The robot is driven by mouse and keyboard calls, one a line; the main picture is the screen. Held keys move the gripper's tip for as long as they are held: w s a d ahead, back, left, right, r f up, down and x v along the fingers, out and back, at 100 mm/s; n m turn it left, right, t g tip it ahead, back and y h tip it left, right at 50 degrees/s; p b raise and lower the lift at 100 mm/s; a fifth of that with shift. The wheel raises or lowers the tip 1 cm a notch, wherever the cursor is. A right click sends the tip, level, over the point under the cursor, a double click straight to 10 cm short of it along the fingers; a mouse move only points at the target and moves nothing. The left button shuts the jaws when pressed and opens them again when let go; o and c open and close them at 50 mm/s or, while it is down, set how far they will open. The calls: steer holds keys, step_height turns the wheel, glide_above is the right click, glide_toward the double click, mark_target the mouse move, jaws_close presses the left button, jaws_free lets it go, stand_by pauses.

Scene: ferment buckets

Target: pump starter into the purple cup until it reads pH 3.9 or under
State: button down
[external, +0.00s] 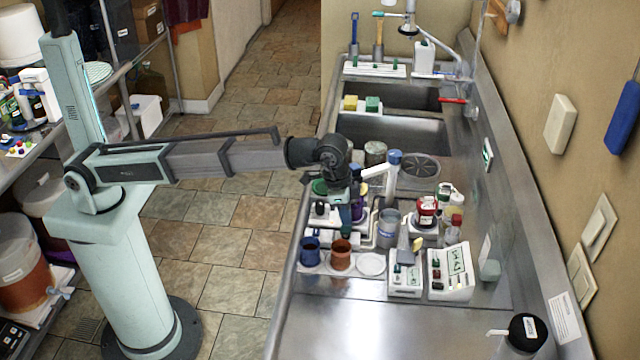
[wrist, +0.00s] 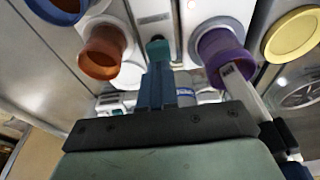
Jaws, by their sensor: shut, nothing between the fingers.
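The purple cup (wrist: 222,55) stands on a white base to the right of my gripper in the wrist view. In the external view only part of the purple cup (external: 360,213) shows, just right of my gripper (external: 343,210). In the wrist view my gripper (wrist: 157,75) is shut and empty, its blue fingers pointing at a teal knob or button (wrist: 158,48) on a white unit; whether they touch it I cannot tell. A blue-topped pump (external: 394,158) with a white spout stands behind the cup. I cannot read a pH value.
An orange-brown cup (external: 341,255) and a blue cup (external: 310,251) stand at the front left. White meters (external: 450,272) with small screens stand at the front. A red-lidded jar (external: 427,208) stands to the right. The counter front (external: 345,325) is clear.

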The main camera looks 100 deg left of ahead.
steer(key=shift+r, duration=2.1)
